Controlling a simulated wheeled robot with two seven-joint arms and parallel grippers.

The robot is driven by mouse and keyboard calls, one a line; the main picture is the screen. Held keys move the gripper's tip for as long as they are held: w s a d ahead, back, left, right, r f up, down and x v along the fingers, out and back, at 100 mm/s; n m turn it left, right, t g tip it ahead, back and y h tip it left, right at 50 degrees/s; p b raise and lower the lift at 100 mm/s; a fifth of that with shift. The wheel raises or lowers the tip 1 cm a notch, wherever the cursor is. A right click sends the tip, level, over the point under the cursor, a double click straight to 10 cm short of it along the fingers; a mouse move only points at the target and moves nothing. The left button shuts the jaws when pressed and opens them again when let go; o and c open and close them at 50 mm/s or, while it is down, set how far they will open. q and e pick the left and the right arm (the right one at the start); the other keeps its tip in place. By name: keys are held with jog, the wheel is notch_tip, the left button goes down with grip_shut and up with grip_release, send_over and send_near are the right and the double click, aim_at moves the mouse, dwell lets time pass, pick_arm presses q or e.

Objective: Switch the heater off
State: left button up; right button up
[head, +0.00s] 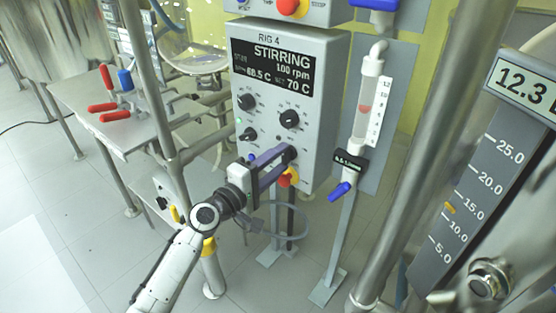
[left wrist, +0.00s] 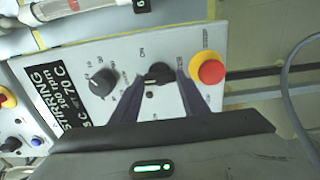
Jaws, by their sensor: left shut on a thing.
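The RIG 4 control box (head: 327,75) has a dark display (head: 272,68) reading STIRRING, 100 rpm, 68.5 C and 70 C. Several black knobs sit below it. My left gripper (head: 284,152) reaches its lower right knob, just above a red stop button (head: 287,179) on yellow. In the left wrist view, the two fingers of my left gripper (left wrist: 154,80) stand on either side of this black switch knob (left wrist: 154,73), shut on it. Small lettering beside the knob seems to include ON; the rest is too small to read surely. My right gripper is out of view.
A clear flow tube (head: 369,100) with a blue valve handle (head: 341,191) stands right of the box. A metal bench (head: 85,105) with red-handled clamps is at left.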

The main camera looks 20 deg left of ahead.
pick_arm(q)
jog(key=shift+f, duration=0.1)
dwell(0.3)
jog(key=o, duration=1.1)
jog(key=shift+c, duration=0.2)
jog(key=shift+s, duration=0.15)
jog(key=v, duration=1)
jog(key=shift+a, duration=0.1)
